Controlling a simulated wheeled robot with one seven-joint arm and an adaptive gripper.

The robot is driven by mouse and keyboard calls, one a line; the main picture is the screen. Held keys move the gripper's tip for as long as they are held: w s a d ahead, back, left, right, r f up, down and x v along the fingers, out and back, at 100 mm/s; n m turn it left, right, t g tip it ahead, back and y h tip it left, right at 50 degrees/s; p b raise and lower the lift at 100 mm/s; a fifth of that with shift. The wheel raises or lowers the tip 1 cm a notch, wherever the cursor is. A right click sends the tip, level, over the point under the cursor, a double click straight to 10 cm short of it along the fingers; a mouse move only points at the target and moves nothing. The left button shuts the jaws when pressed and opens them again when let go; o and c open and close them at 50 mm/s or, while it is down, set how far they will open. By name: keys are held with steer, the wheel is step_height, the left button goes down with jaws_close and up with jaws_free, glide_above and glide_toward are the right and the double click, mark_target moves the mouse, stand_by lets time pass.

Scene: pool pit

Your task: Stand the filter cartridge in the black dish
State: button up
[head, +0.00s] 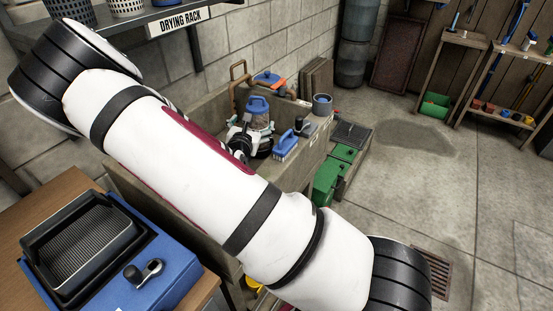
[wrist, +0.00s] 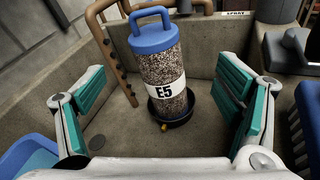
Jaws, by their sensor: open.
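The filter cartridge (wrist: 160,75) is a speckled cylinder with a blue cap and loop handle and a white label reading E5. In the wrist view it looks upright, with its lower end inside the rim of the black dish (wrist: 172,124). The dish sits on the floor of the stone basin. The dish floor under the cartridge is hidden. The blue cap (head: 257,104) also shows in the head view. My gripper (wrist: 162,103) is open, its teal-padded fingers apart on both sides, and nothing is held. In the head view my gripper (head: 250,140) is partly hidden by my arm.
A copper pipe (wrist: 112,55) stands close left of the cartridge. A blue brush (head: 286,147) and a grey cup (head: 322,104) are on the basin's right ledge. A black tray (head: 48,285) lies on a blue mat at left. Open floor lies to the right.

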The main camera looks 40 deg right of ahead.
steer(key=s+a+r+m+g+y, duration=0.35)
steer(key=s+a+m+y, duration=0.25)
steer(key=a+m, duration=0.2)
steer(key=s+a+r+m+g+y, duration=0.2)
steer(key=s+a+r+m+y, duration=0.4)
steer(key=a, duration=0.3)
steer(key=s+r+m+g, duration=0.1)
steer(key=s+r+m, duration=0.2)
steer(key=s, duration=0.6)
steer(key=s+a+r+m+g, duration=0.1)
steer(key=s+r+m, duration=0.2)
steer(key=s, duration=0.6)
steer(key=s+a+r+m+g, duration=0.1)
steer(key=s+r+m, duration=0.2)
steer(key=s, duration=0.6)
steer(key=shift+s+r+m+h, duration=0.2)
steer(key=shift+s+m+h, duration=0.2)
steer(key=shift+m, duration=0.3)
